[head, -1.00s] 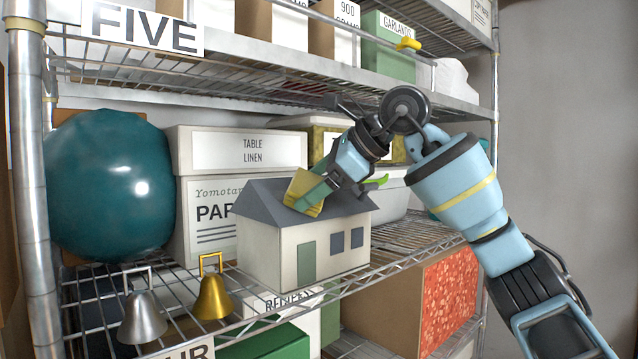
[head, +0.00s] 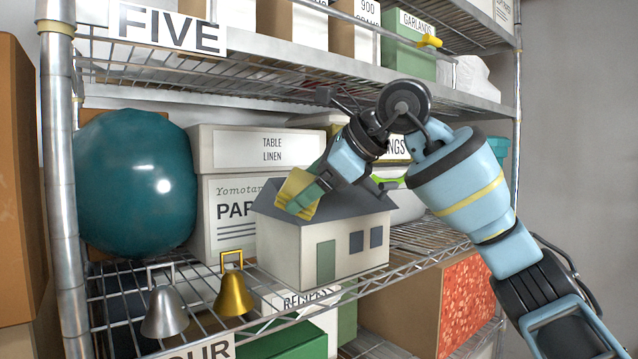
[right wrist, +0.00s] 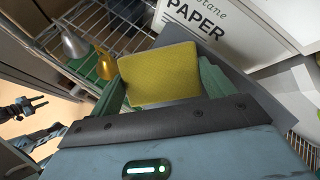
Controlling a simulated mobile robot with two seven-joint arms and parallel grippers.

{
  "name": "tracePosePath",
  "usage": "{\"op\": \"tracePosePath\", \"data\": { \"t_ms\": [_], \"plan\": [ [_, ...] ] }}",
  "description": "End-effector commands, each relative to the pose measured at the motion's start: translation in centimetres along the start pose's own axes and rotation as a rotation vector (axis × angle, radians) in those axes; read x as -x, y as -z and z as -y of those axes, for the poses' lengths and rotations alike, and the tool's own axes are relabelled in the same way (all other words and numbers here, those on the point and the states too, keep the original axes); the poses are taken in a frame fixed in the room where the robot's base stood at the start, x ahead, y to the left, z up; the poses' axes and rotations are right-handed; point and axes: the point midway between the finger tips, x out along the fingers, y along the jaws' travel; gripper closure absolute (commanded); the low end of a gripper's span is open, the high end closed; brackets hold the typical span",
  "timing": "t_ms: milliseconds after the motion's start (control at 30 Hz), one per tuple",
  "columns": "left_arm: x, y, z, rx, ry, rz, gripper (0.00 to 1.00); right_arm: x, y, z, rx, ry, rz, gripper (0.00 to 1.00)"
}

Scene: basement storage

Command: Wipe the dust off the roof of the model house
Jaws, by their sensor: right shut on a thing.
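The model house (head: 295,250) stands on the middle wire shelf, with pale walls, a green door and two dark windows. Its grey roof (head: 352,203) shows no dust that I can make out. My right gripper (head: 308,197) is shut on a yellow sponge (head: 294,187) over the left half of the roof's front slope. The sponge looks to be on or very close to the roof; contact cannot be told. In the right wrist view the sponge (right wrist: 160,75) sits between green fingers. A dark gripper, seemingly my left (right wrist: 25,106), shows small at that view's left edge; its opening is unclear.
A silver bell (head: 164,312) and a gold bell (head: 233,292) stand left of the house. A teal ball (head: 135,185) and a table linen box (head: 262,150) are behind.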

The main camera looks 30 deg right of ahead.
Motion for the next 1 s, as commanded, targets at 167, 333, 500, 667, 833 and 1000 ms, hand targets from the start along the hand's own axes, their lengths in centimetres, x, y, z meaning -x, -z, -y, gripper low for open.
{"op": "tracePosePath", "data": {
  "t_ms": [167,333,500,667,833,1000],
  "plan": [
    [0.0,0.0,0.0,0.000,0.000,0.001,0.64,-0.3,-0.4,-0.6,0.001,-0.003,-0.002,0.37],
    [0.0,0.0,0.0,0.000,0.000,0.001,0.64,-0.3,-0.4,-0.6,0.001,-0.003,-0.002,0.37],
    [0.0,0.0,0.0,0.000,0.000,0.001,0.64,0.2,-0.7,-0.5,0.000,-0.001,0.000,0.37],
    [0.0,0.0,0.0,0.000,0.000,0.000,0.64,1.6,-1.2,-0.5,0.000,0.000,0.001,0.37],
    [0.0,0.0,0.0,0.000,0.000,0.000,0.64,3.0,-1.8,-0.5,0.001,0.000,0.001,0.37],
    [0.0,0.0,0.0,0.000,0.000,0.000,0.64,4.3,-2.4,-0.5,0.000,0.000,0.002,0.37]
  ]
}}
